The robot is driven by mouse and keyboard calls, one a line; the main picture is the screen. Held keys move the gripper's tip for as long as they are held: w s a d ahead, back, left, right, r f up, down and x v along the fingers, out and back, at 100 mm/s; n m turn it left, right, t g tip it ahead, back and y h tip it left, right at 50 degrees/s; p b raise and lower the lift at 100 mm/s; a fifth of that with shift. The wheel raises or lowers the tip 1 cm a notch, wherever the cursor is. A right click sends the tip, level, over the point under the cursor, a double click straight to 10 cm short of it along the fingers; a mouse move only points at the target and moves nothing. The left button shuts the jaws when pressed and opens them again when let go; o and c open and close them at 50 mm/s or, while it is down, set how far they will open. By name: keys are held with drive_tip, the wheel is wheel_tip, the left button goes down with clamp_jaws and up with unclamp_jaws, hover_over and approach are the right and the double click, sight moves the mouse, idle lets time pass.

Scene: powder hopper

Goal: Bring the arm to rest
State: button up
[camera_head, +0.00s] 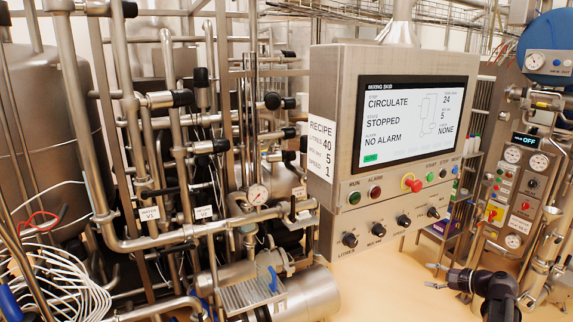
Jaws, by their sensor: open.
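My gripper (434,276) shows at the lower right, at the end of my dark arm (490,284). Its two slim fingers point left and are spread apart, with nothing seen between them. It is in front of the pale floor, to the right of and below the control cabinet (326,85). No contact with anything is visible. Much of my arm is beyond the bottom edge.
The cabinet screen (415,118) reads CIRCULATE, STOPPED and NO ALARM. A red emergency button (412,185) and several knobs sit below it. Dense steel pipes (180,150) and white cables (55,285) fill the left. A gauge panel (512,195) stands close behind my arm.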

drive_tip(key=s+a+f+n+g+h, duration=0.1)
drive_tip(key=a+f+n+g, duration=0.25)
drive_tip(key=a, duration=0.55)
drive_tip(key=s+a+f+n+g+h, duration=0.1)
drive_tip(key=a+f+n+g, duration=0.3)
drive_tip(key=a, duration=0.4)
drive_tip(key=s+a+f+n+g+h+b, duration=0.1)
drive_tip(key=s+a+f+n+h, duration=0.2)
drive_tip(key=a, duration=0.4)
drive_tip(key=s+a+f+n+g+h+b, duration=0.1)
drive_tip(key=s+a+f+n+g+h, duration=0.1)
drive_tip(key=s+a+n, duration=0.3)
drive_tip(key=shift+s+a+f+n+h, duration=0.25)
drive_tip(key=shift+a+f+n+h, duration=0.3)
drive_tip(key=shift+a+f+h, duration=0.3)
drive_tip(key=shift+r, duration=0.1)
